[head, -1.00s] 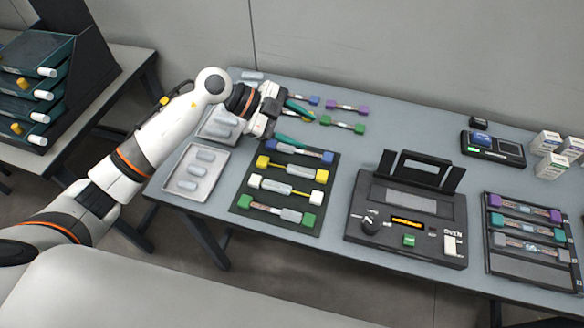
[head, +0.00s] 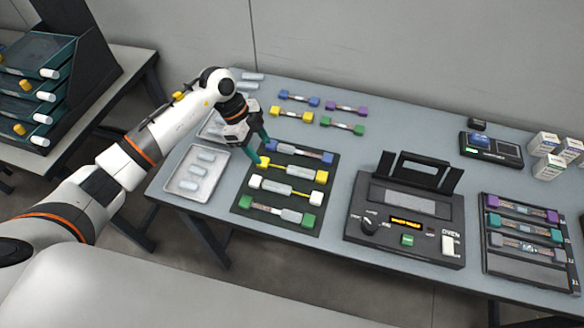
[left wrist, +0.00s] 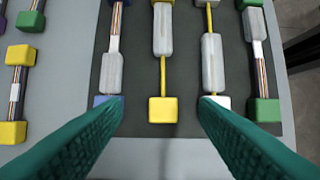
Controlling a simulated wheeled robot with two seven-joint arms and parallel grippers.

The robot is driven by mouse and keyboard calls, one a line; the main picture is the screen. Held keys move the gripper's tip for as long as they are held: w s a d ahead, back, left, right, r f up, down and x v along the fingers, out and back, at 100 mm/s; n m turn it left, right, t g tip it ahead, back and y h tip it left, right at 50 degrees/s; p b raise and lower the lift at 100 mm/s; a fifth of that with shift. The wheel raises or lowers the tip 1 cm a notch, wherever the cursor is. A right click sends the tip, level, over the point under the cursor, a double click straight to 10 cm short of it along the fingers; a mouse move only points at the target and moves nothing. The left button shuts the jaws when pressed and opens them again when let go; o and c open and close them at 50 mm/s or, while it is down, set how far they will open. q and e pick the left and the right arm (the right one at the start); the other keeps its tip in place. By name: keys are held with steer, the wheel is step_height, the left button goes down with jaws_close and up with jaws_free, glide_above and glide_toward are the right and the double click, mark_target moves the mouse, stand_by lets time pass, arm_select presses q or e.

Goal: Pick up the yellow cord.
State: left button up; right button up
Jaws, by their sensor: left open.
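The yellow cord, with yellow end blocks and a clear sleeve, lies on the dark mat in the head view (head: 290,169). Its near yellow block (left wrist: 163,110) is centred between the fingertips in the left wrist view. My left gripper (head: 258,149) is open and empty, pointing down over the left end of this cord. The green fingers lie on either side of the block, with gaps visible; I cannot tell their exact height. Another cord with yellow ends (head: 291,114) lies on the bare table behind the mat. My right gripper is not in view.
On the mat, a blue-ended cord (head: 300,152) and a white-ended cord (head: 287,187) flank the yellow one closely. A green-ended cord (head: 277,212) lies nearer the front. A metal tray (head: 180,190) is left; a black oven (head: 408,222) is right.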

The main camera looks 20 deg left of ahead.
mark_target(271, 165)
arm_select(q)
steer(key=x, duration=0.2)
steer(key=p+x, duration=0.1)
steer(key=x, duration=0.2)
steer(key=shift+s+d+r, duration=0.1)
steer(key=shift+s+d, duration=0.05)
steer(key=shift+s, duration=0.05)
steer(key=c, duration=1.1)
steer(key=shift+o, duration=0.2)
steer(key=shift+r, duration=0.1)
